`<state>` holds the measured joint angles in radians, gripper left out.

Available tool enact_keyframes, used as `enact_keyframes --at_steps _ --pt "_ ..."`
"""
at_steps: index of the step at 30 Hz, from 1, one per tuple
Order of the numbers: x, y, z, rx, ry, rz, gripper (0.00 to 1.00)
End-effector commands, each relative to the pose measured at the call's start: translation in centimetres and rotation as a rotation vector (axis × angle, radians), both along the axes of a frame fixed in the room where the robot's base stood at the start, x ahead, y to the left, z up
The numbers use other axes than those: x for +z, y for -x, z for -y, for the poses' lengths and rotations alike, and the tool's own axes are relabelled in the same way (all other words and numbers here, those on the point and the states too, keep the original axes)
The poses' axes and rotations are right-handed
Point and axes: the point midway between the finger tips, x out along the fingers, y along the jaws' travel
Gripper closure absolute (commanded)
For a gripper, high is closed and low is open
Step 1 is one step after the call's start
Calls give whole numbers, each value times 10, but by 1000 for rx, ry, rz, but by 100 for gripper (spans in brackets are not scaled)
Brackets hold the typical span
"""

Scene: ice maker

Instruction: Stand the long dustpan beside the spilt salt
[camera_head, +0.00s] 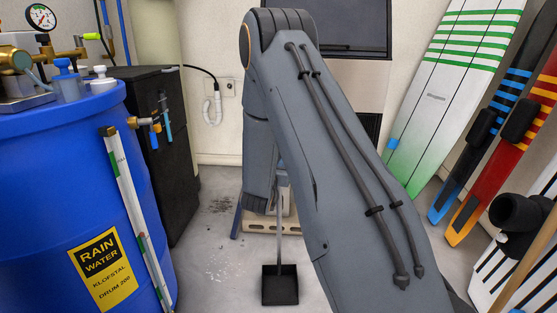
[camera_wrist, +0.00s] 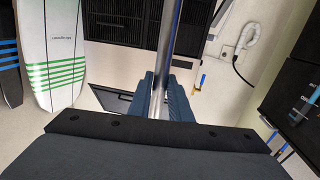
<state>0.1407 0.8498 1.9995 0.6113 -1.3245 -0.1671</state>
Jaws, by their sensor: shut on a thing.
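The long dustpan has a black pan (camera_head: 280,287) and a thin grey upright handle (camera_head: 280,235). In the head view the pan is at the lower middle, close to the floor; I cannot tell whether it touches. My gripper (camera_wrist: 160,103) is shut on the handle, which passes between the fingers in the wrist view (camera_wrist: 167,45). In the head view my arm partly hides the gripper and the handle's top. Faint white specks, apparently the spilt salt (camera_head: 222,268), lie on the floor to the left of the pan.
A blue rain-water drum (camera_head: 60,190) stands at the left, with a black cabinet (camera_head: 172,170) behind it. Boards, including a white and green one (camera_head: 440,110), lean at the right. A pale slotted object (camera_head: 262,223) lies behind the dustpan. Dark marks (camera_head: 222,204) show on the floor.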

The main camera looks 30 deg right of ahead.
Motion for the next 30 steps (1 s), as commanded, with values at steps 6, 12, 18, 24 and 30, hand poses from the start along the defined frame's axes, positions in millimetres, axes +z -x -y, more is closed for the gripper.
enact_keyframes --at_steps 6,12,18,24,30 --pt "-1 -1 0 0 2 4 100" --pt "-2 -1 0 0 1 3 69" --pt "-3 0 0 0 1 2 60" --pt "-5 3 -3 1 -1 -3 60" --pt "-3 23 -22 3 -1 -4 60"
